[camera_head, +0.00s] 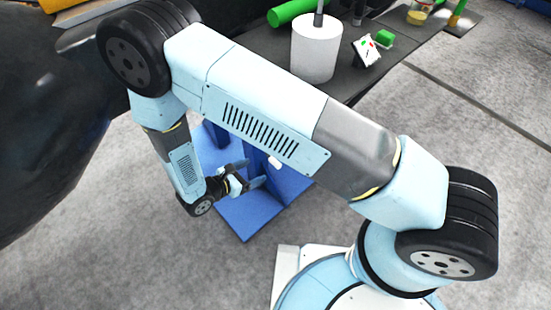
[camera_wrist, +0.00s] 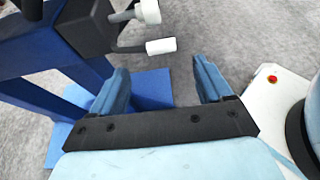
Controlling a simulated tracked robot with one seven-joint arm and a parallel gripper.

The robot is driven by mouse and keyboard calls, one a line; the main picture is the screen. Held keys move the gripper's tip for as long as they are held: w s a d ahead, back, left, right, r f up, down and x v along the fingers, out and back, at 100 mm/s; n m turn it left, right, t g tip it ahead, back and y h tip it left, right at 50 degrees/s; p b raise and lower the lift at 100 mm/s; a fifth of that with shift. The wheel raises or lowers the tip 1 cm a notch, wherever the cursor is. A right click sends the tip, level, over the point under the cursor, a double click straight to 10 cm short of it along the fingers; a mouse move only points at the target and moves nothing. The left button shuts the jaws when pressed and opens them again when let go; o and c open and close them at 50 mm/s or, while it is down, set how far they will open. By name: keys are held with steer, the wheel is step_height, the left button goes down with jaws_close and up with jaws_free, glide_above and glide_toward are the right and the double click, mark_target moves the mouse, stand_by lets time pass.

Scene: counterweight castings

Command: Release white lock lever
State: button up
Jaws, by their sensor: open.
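The white lock lever (camera_wrist: 160,46) shows in the wrist view as a short white grip on a dark rod. The rod comes from a black block (camera_wrist: 88,28) on a blue stand (camera_wrist: 65,68). In the head view a small white piece (camera_head: 274,162), likely the lever, shows by the blue stand (camera_head: 250,213), partly behind my arm. My gripper (camera_wrist: 165,85) is open, its two blue fingers apart with nothing between them. The lever's grip appears beyond the fingertips, in line with the gap, apart from both. My gripper is also in the head view (camera_head: 252,174), beside the stand.
A dark table (camera_head: 265,42) at the back holds a white cylinder (camera_head: 316,50), a green cylinder (camera_head: 291,12) and small items. A large dark rounded body (camera_head: 50,120) fills the left. Grey floor is clear around the stand.

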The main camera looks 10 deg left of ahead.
mark_target(275, 161)
steer(key=x, duration=1.1)
steer(key=shift+w+d+f, duration=0.15)
steer(key=shift+w+f, duration=0.05)
steer(key=shift+w, duration=0.1)
steer(key=shift+c, duration=0.2)
steer(key=c, duration=1.4)
